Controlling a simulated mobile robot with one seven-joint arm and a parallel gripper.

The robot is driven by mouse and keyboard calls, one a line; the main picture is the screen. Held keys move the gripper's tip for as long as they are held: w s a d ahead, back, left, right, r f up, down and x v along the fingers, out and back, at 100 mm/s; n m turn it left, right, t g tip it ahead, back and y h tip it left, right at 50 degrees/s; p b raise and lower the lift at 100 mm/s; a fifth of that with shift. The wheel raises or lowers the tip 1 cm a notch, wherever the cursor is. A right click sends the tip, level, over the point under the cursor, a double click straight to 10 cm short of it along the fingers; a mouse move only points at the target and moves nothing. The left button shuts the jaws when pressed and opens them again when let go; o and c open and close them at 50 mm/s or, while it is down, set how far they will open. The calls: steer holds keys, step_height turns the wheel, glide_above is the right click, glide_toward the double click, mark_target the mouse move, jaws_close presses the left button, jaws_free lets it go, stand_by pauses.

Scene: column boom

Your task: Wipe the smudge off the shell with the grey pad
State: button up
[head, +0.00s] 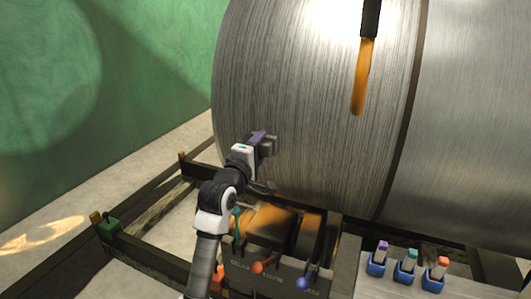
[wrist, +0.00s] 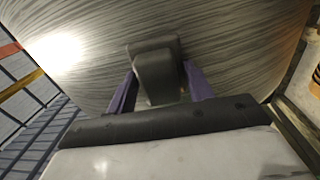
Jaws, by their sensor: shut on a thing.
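The shell (head: 310,100) is a large brushed-metal cylinder filling the upper middle of the head view. It also fills the top of the wrist view (wrist: 225,50). My gripper (head: 264,141) is at the shell's lower left, its purple fingers shut on the grey pad (head: 271,145). In the wrist view, the pad (wrist: 155,72) sits between the two fingers, its broad face toward the shell. The pad is at or very near the metal; I cannot tell whether it touches. I cannot make out a smudge; the pad and gripper hide part of the surface.
An orange rod (head: 362,75) with a black upper part hangs before the shell. Dark frame rails (head: 150,205) run below. A grey box (head: 275,272) with coloured knobs stands under the shell. Blue cups (head: 405,275) hold coloured-topped items at lower right. A green wall is at left.

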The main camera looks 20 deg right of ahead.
steer(key=shift+w+a+b, duration=2)
steer(key=shift+w+a, duration=0.7)
steer(key=b, duration=0.3)
glide_toward(239, 137)
steer(key=shift+w+d, duration=0.2)
steer(key=shift+d, duration=0.1)
steer(key=shift+a, duration=0.1)
steer(key=shift+b+v, duration=1.15)
steer(key=shift+v, duration=0.3)
